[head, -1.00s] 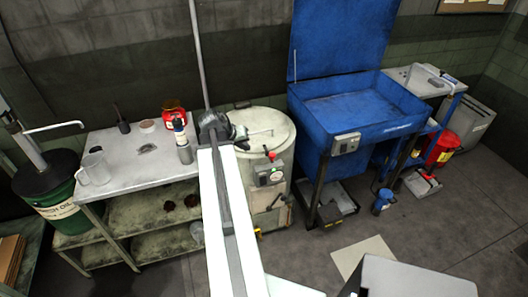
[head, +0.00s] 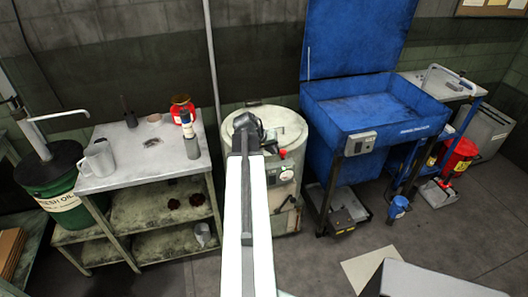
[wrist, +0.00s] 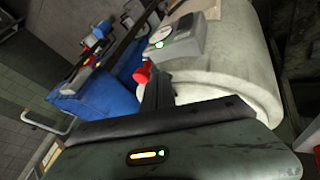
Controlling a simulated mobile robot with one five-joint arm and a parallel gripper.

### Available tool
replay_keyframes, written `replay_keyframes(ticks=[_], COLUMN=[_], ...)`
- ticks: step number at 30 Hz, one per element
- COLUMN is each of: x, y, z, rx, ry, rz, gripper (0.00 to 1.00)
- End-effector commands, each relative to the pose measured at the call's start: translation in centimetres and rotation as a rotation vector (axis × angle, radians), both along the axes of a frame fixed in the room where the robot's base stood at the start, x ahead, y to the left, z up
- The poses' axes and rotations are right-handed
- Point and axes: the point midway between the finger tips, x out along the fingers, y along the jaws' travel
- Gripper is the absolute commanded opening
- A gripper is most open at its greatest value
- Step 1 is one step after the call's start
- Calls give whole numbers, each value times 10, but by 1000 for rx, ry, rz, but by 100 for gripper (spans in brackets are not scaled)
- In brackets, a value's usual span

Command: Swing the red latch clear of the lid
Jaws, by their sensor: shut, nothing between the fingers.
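The red latch (head: 283,153) shows as a small red knob at the front right rim of the round cream machine, above its grey control box (head: 285,175). The pale round lid (head: 290,125) is on top of the machine. My gripper (head: 248,122) is over the lid, left of the red knob, and hides part of the lid. In the wrist view, the red knob (wrist: 142,73) shows just left of the dark fingers of my gripper (wrist: 158,92), which are shut and empty. I cannot tell whether they touch it.
A blue parts washer (head: 375,110) with a raised lid stands close on the right. A metal bench (head: 140,165) on the left holds a mug, a red container and a bottle. A green oil drum (head: 65,195) is farther left. The floor in front right is mostly clear.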

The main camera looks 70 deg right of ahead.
Motion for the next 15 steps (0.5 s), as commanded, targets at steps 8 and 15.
replay_keyframes(ticks=[8, 15], x=[-7, -8], y=[-4, -8], z=[-1, -1], rx=[1, 1], ry=[0, 0], rz=[2, 4], gripper=[0, 0])
